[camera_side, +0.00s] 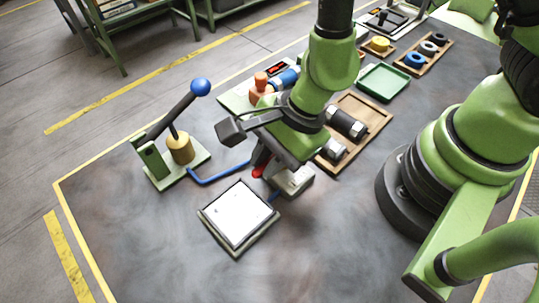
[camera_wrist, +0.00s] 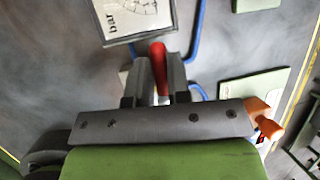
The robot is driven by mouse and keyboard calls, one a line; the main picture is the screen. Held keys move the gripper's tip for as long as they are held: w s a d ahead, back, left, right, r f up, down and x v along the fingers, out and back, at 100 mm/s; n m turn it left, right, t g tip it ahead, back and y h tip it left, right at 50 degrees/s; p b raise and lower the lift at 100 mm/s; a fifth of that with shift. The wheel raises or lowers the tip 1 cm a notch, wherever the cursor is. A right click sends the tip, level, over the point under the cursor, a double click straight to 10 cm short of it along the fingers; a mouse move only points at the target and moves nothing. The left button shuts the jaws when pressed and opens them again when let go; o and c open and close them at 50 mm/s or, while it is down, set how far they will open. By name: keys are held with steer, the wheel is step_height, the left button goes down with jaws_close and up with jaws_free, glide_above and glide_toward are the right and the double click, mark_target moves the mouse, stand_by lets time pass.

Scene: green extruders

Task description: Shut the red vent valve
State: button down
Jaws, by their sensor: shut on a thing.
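The red vent valve shows as a red lever (camera_wrist: 157,60) between the two dark fingers of my gripper (camera_wrist: 158,80) in the wrist view. The gripper is shut on the lever, whose rounded end sticks out past the fingertips toward the gauge. In the side view a bit of the red lever (camera_side: 257,172) shows under my gripper (camera_side: 263,158), beside a grey block (camera_side: 294,181) that looks like the valve body. The rest of the lever and its pivot are hidden by the gripper.
A square white-faced gauge (camera_side: 237,215) stands close in front of the valve. Blue tubing (camera_side: 218,175) runs to a hand pump (camera_side: 181,148) with a blue-knobbed lever. A wooden tray (camera_side: 377,117) and a green tray (camera_side: 384,82) lie behind. The front table is clear.

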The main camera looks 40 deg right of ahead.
steer(key=c, duration=1.1)
jaws_free()
steer(key=shift+v, duration=3.8)
steer(key=shift+w, duration=0.1)
